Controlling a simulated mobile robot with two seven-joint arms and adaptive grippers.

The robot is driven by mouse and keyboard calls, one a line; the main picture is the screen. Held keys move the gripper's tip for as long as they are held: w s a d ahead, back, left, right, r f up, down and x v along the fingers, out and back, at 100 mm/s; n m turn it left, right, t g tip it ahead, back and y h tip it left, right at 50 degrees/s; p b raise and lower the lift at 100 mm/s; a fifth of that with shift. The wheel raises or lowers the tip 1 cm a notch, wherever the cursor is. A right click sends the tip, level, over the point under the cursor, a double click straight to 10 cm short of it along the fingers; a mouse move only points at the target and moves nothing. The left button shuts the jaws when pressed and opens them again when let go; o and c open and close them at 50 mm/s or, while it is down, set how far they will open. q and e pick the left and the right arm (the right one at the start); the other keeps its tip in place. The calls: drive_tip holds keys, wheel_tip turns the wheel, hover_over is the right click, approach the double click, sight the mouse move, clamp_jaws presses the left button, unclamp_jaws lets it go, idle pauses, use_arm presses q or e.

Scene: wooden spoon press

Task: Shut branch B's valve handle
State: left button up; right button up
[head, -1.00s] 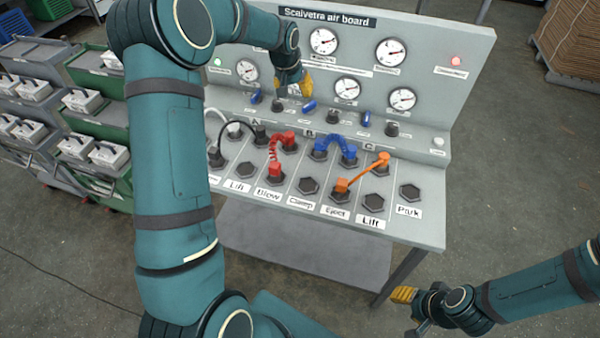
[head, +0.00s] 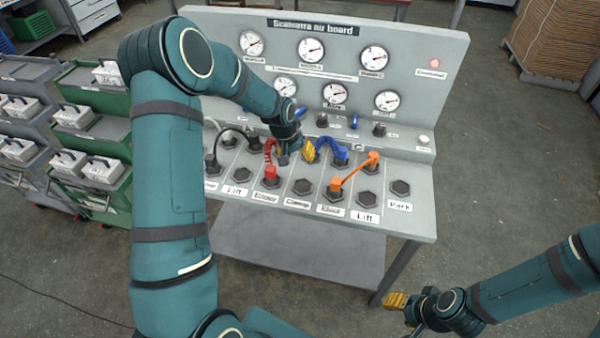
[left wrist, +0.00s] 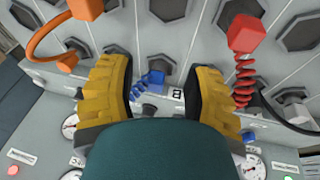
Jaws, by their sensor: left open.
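Branch B's valve handle (head: 300,112) is a small blue lever on the board's ledge, partly hidden behind my left wrist in the head view. It looks tilted. My left gripper (head: 296,155) points down at the panel, in front of that handle and beside the blue hose (head: 328,140). In the left wrist view its yellow fingers (left wrist: 160,75) are apart. A blue hose plug (left wrist: 151,82) and the B label (left wrist: 177,95) show between them; contact cannot be told. My right gripper (head: 398,301) is away from the board at lower right; its finger gap is unclear.
A red coiled hose (head: 269,160) is left of my left gripper, and an orange hose (head: 352,172) is to the right. Branch C's blue handle (head: 354,121) stands farther right. Gauges line the upright board (head: 420,60).

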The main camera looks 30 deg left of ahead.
use_arm(q)
drive_tip(key=shift+h, duration=0.3)
drive_tip(key=shift+s+d+f, duration=0.65)
drive_tip(key=shift+d+f, duration=0.05)
drive_tip(key=shift+f, duration=0.25)
drive_tip(key=shift+s+d+f, duration=0.65)
drive_tip(key=shift+d+f, duration=0.05)
drive_tip(key=shift+f, duration=0.2)
